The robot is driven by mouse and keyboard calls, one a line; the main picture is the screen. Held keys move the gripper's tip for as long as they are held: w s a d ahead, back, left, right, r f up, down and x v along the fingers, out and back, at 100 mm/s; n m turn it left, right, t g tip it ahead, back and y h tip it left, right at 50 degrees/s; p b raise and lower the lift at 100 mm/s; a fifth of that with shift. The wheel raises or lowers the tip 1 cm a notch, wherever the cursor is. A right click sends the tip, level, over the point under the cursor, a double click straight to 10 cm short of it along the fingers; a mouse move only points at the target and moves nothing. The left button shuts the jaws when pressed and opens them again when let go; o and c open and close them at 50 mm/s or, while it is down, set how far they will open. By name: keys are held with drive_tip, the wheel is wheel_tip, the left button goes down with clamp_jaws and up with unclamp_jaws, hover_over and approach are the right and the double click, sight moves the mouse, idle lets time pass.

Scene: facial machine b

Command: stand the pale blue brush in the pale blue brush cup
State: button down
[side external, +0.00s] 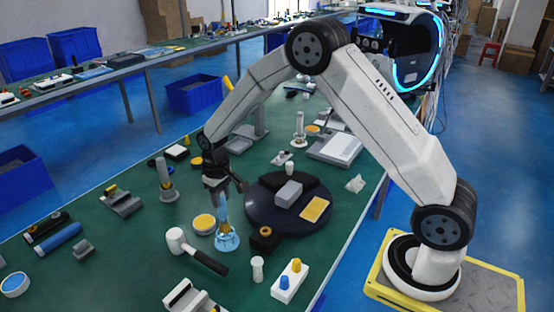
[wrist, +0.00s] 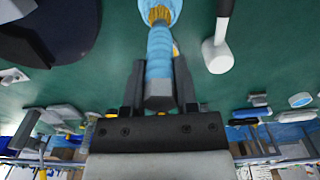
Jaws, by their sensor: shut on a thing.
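The pale blue brush (side external: 222,207) is upright, bristle end down, in my gripper (side external: 221,188). The wrist view shows the shut fingers (wrist: 160,82) on either side of its ribbed handle (wrist: 160,55), with tan bristles beyond. The pale blue brush cup (side external: 228,243) is see-through and stands on the green table directly below; its edge also shows at the top of the wrist view (wrist: 174,10). The brush's lower end overlaps the cup's upper part in both views. I cannot tell how deep it sits or whether it touches the bottom.
A white-headed mallet (side external: 177,241) with a black handle lies left of the cup. A round yellow-topped jar (side external: 204,224) stands close behind. A dark round turntable (side external: 262,205) with grey and yellow blocks is to the right, and a small brown-black block (side external: 265,238) is near the cup.

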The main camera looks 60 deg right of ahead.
sight(222, 209)
drive_tip(key=shift+f, duration=2.45)
drive_tip(key=shift+c, duration=1.5)
unclamp_jaws()
drive_tip(key=shift+r, duration=0.1)
drive_tip(key=shift+r, duration=3.85)
